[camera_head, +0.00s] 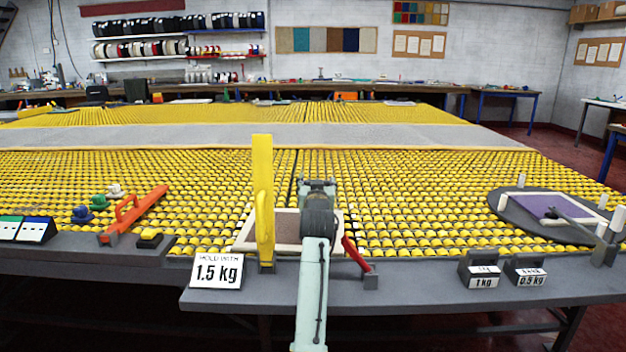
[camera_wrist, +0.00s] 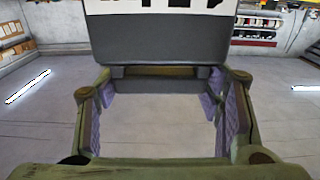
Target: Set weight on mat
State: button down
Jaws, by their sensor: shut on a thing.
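My gripper (camera_head: 318,190) is above the front edge of the table, over a small mat with a cream border (camera_head: 247,236). My arm, my gripper and a yellow upright hide much of the mat. In the wrist view, my gripper's two padded fingers (camera_wrist: 162,88) are shut on a dark grey weight (camera_wrist: 160,38) with a white label, whose black print is cut off. A sign (camera_head: 216,270) reading "HOLD WITH 1.5 kg" stands at the mat's front left. Two more weights, marked 1 kg (camera_head: 480,275) and 0.5 kg (camera_head: 526,270), stand to the right.
The yellow upright (camera_head: 264,195) stands close left of my gripper, and a red lever (camera_head: 356,254) close right. An orange tool (camera_head: 133,213) lies left. A dark round disc (camera_head: 500,208) with a purple mat and white pegs is at right. Yellow rollers fill the table behind.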

jog(key=shift+s+f+p, duration=0.1)
jog(key=shift+f+p, duration=0.35)
jog(key=shift+f, duration=1.75)
jog(key=c, duration=0.9)
grip_release()
jog(key=shift+f, duration=0.45)
jog(key=o, duration=0.4)
jog(key=shift+o, duration=0.2)
jog(key=shift+r, duration=0.1)
jog(key=shift+r, duration=0.1)
jog(key=s+b, duration=0.2)
jog(key=s, duration=1)
